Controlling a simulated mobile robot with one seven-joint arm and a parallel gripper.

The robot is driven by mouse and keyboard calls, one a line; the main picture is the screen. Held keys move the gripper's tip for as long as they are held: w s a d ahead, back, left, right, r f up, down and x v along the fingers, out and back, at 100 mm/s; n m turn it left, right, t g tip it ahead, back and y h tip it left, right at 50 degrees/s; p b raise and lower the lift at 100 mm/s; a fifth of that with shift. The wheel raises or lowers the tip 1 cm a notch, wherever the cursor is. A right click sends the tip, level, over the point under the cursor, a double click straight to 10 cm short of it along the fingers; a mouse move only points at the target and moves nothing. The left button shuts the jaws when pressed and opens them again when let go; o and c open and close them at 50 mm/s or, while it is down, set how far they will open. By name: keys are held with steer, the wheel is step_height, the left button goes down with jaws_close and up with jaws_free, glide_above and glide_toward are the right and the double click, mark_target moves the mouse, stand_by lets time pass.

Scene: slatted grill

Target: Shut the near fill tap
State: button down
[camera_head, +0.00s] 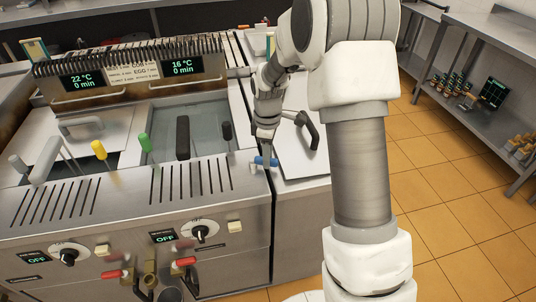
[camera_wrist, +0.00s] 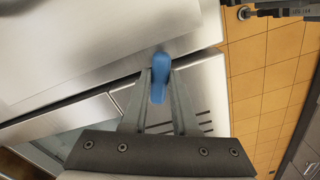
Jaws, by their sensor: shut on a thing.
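The near fill tap shows as a short blue handle (camera_head: 262,162) at the right front edge of the steel cooker top. In the wrist view the blue handle (camera_wrist: 161,68) stands between my two fingers, and its top reaches slightly past their tips. My gripper (camera_head: 266,157) points down onto the handle from above and is shut on it; the fingers also show in the wrist view (camera_wrist: 159,82). The tap's body below the handle is hidden, so I cannot tell how far it is turned.
The cooker (camera_head: 150,210) has two basins with displays behind. A black curved handle (camera_head: 308,128) is close right of my gripper. The tiled floor (camera_head: 450,190) at right is clear.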

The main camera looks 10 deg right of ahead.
steer(key=m, duration=0.1)
steer(key=s+m, duration=0.1)
steer(key=shift+a+m, duration=0.3)
steer(key=shift+m, duration=0.1)
steer(key=m, duration=0.1)
steer(key=a+m, duration=0.1)
steer(key=m, duration=0.1)
steer(key=shift+s+m, duration=0.3)
steer(key=shift+s, duration=0.1)
steer(key=m, duration=0.2)
steer(key=a+m, duration=0.1)
steer(key=shift+s+a+r, duration=0.1)
steer(key=shift+s, duration=0.15)
steer(key=shift+a+m, duration=0.3)
steer(key=shift+m, duration=0.5)
steer(key=shift+a+m, duration=0.25)
steer(key=shift+m, duration=0.55)
steer(key=c, duration=0.7)
jaws_free()
steer(key=shift+s, duration=0.1)
step_height(320, 180, up, 17)
steer(key=shift+r+p, duration=0.2)
steer(key=shift+p, duration=0.35)
